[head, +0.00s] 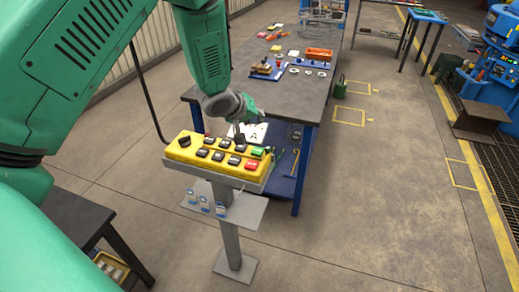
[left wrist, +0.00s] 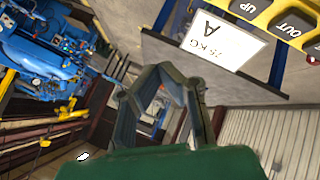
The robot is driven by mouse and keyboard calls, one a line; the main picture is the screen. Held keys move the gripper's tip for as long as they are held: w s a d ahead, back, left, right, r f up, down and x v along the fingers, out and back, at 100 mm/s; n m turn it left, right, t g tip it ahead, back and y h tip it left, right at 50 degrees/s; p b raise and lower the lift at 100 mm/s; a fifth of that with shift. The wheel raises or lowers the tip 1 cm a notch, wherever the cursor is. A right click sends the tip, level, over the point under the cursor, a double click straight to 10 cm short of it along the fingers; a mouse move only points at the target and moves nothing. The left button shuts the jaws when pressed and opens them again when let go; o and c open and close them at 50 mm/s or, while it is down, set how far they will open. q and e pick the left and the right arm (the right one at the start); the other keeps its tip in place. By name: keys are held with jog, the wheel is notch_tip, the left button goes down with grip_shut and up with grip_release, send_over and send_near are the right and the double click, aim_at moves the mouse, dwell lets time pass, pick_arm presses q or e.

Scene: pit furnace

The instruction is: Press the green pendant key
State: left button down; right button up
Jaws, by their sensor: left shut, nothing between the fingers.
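The yellow pendant (head: 176,151) stands on a grey post, with rows of black keys and a dark knob at its left end. The green key (head: 257,152) is at its right end, above a red key (head: 251,165). My left gripper (head: 240,136) is shut and empty. In the head view it shows just over the back edge of the pendant, left of the green key; I cannot tell whether it touches. In the left wrist view the gripper's fingers (left wrist: 160,80) are seen. The pendant (left wrist: 265,18) shows there at top right with keys marked UP and OUT. My right gripper is not in view.
A white card marked A (head: 256,133) is behind the pendant; it reads 75 KG in the left wrist view (left wrist: 224,44). A dark workbench (head: 290,95) with trays and parts stands behind. A small shelf (head: 245,212) with tags is below the pendant. The floor at right is open.

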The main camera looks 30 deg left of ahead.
aim_at(257, 150)
pick_arm(q)
jog(key=shift+f, duration=0.1)
notch_tip(257, 150, down, 8)
jog(key=b, duration=0.5)
jog(key=shift+r+b, duration=0.2)
jog(key=shift+b, duration=0.15)
jog(key=shift+f, duration=0.5)
jog(key=shift+f+b, duration=0.15)
jog(key=shift+b, duration=0.15)
jog(key=shift+f, duration=0.2)
dwell(0.3)
